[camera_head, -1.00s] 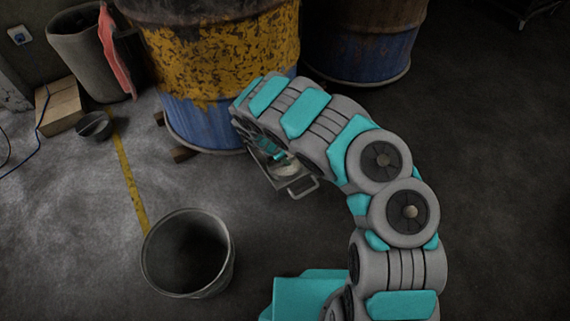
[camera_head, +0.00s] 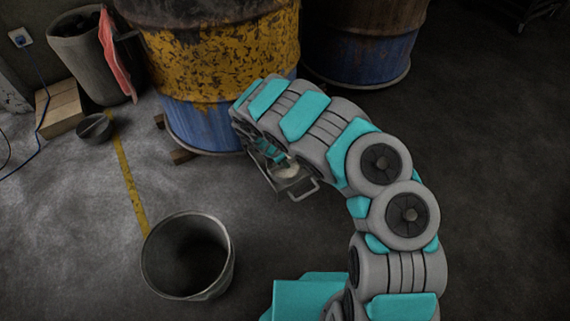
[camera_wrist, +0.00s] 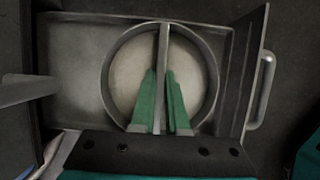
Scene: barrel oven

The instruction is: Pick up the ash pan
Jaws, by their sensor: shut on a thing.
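The ash pan is a grey metal tray with a loop handle on its end. In the head view the ash pan (camera_head: 298,187) sticks out beside the foot of the yellow and blue barrel (camera_head: 215,60), partly hidden by my arm. In the wrist view the ash pan (camera_wrist: 75,62) spans the picture, with its handle at the right. A round ring with a pale inside and a straight bar across it shows in the pan. My gripper (camera_wrist: 161,78) is shut on that bar, one green finger on each side. I cannot tell whether the pan is clear of the floor.
An open bucket (camera_head: 150,262) stands on the floor at the front. A second barrel (camera_head: 365,45) stands at the back. A wooden box (camera_head: 60,108), a small bowl (camera_head: 94,127) and a dark bin (camera_head: 80,45) are at the left. The floor at the right is clear.

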